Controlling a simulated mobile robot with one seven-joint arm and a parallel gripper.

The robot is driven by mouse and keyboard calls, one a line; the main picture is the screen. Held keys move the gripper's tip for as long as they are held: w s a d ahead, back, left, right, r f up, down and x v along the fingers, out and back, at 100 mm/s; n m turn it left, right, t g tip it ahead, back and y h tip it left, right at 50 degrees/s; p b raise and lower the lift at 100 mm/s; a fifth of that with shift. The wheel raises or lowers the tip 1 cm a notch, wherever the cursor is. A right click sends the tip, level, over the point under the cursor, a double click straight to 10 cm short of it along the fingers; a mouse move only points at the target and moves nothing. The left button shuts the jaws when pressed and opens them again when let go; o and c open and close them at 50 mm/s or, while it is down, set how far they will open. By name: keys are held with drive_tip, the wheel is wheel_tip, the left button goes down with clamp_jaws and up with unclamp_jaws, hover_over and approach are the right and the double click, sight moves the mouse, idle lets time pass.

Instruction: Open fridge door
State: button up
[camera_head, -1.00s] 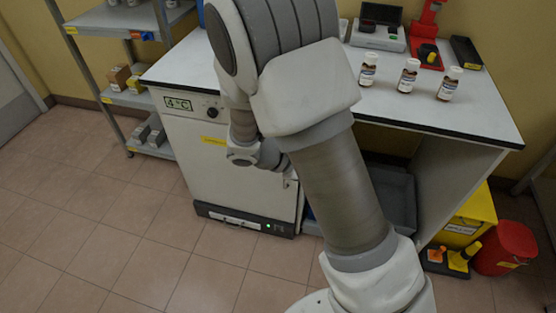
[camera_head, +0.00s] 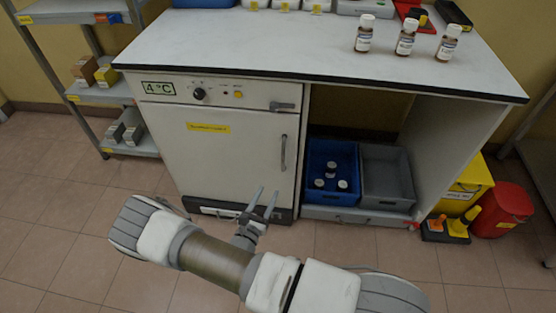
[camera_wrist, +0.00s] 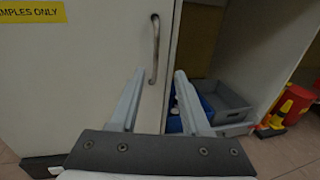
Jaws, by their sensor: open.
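The white fridge (camera_head: 220,150) stands under the left part of the bench, with its door shut. A vertical metal handle (camera_head: 284,152) is on the right side of the door, and a small grey latch (camera_head: 283,106) sits above it. My gripper (camera_head: 265,202) is open and empty, low in front of the door's right side and below the handle. In the wrist view, the handle (camera_wrist: 155,48) appears beyond and above the fingertips (camera_wrist: 160,74), not between them. The fridge door (camera_wrist: 85,70) fills the left of that view.
A blue crate (camera_head: 312,150) with capped bottles and a grey crate (camera_head: 388,160) stand right of the fridge. A yellow bin (camera_head: 468,185), red bucket (camera_head: 505,212) and shelf rack (camera_head: 100,92) flank the bench. Brown bottles stand on the bench top (camera_head: 250,45). Tiled floor in front is clear.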

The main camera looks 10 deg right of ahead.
sight(282, 159)
drive_tip(key=shift+n, duration=0.3)
drive_tip(key=b+x, duration=0.1)
drive_tip(key=x, duration=0.4)
drive_tip(key=b+x, duration=0.1)
drive_tip(key=x, duration=0.5)
drive_tip(key=b+x, duration=0.2)
drive_tip(key=x, duration=0.4)
drive_tip(key=shift+w+a+f, duration=0.25)
drive_tip(key=shift+w+f, duration=0.05)
drive_tip(key=shift+f, duration=0.05)
clamp_jaws()
idle(0.3)
